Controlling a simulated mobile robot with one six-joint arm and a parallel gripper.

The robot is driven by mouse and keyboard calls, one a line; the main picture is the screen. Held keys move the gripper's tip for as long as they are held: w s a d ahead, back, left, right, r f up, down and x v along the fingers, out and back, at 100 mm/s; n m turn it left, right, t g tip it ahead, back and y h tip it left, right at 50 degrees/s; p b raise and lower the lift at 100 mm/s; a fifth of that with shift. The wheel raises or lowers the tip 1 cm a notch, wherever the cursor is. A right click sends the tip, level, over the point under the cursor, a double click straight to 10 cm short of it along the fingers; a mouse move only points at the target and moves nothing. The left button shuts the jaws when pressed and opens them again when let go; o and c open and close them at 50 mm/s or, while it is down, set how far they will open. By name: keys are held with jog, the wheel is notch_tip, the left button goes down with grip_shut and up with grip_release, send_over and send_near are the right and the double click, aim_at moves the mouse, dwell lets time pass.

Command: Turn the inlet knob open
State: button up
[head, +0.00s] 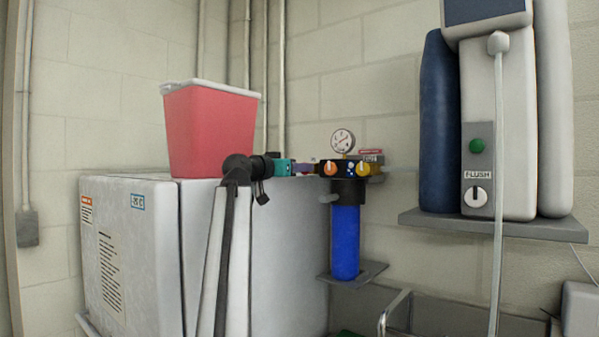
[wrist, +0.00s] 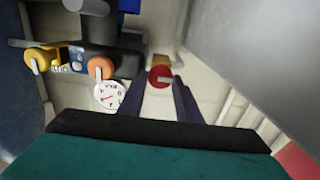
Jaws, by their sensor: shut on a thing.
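A red knob (wrist: 160,77) with a pale pointer mark sits between the two purple fingertips of my gripper (wrist: 158,86) in the wrist view. My gripper is shut on it. I take it as the inlet knob, since no label on it is readable. In the head view my gripper (head: 314,168) reaches the left end of the filter head from the left and hides this knob. An orange knob (head: 330,168) and a yellow knob (head: 363,169) sit beside it on the black filter head; the wrist view also shows the orange knob (wrist: 101,67) and yellow knob (wrist: 38,61).
A round gauge (head: 342,140) stands above the head, close beside my fingers in the wrist view. A blue filter housing (head: 345,242) hangs below. A white cabinet (head: 140,250) carrying a red bin (head: 210,130) is at left. A shelf (head: 490,228) holds a dispenser at right.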

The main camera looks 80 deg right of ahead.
jog(key=o, duration=1)
jog(key=b+v, duration=0.4)
jog(key=v, duration=0.9)
jog(key=shift+w+a, duration=0.2)
jog(key=shift+a, duration=0.15)
